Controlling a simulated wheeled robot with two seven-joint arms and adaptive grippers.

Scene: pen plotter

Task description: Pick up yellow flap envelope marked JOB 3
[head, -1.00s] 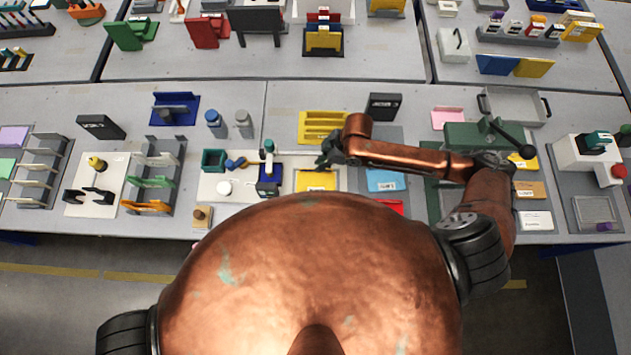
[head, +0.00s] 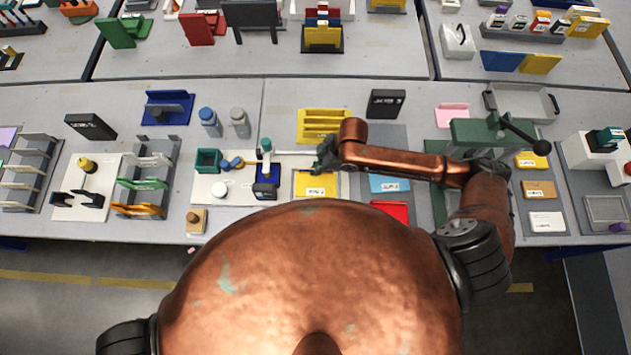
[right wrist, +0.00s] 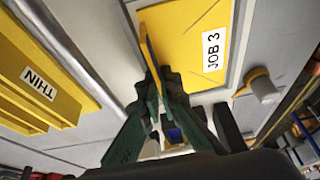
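The yellow flap envelope marked JOB 3 (head: 316,188) lies on a pale board at the front middle of the bench. In the right wrist view the envelope (right wrist: 195,40) shows its white JOB 3 label, and its narrow yellow flap (right wrist: 151,45) stands up from it. My right gripper (head: 325,158) is at the envelope's far right edge. In the right wrist view the right gripper's fingertips (right wrist: 161,84) are close together with the flap's end between them. The exact contact is partly hidden by the fingers. My left gripper is not in view.
A yellow slotted rack (head: 324,122), labelled THIN in the wrist view, stands behind the envelope. A blue envelope (head: 390,184) and a red one (head: 392,210) lie to the right. A small blue device (head: 266,178) stands close on the left. A green press (head: 480,133) is further right.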

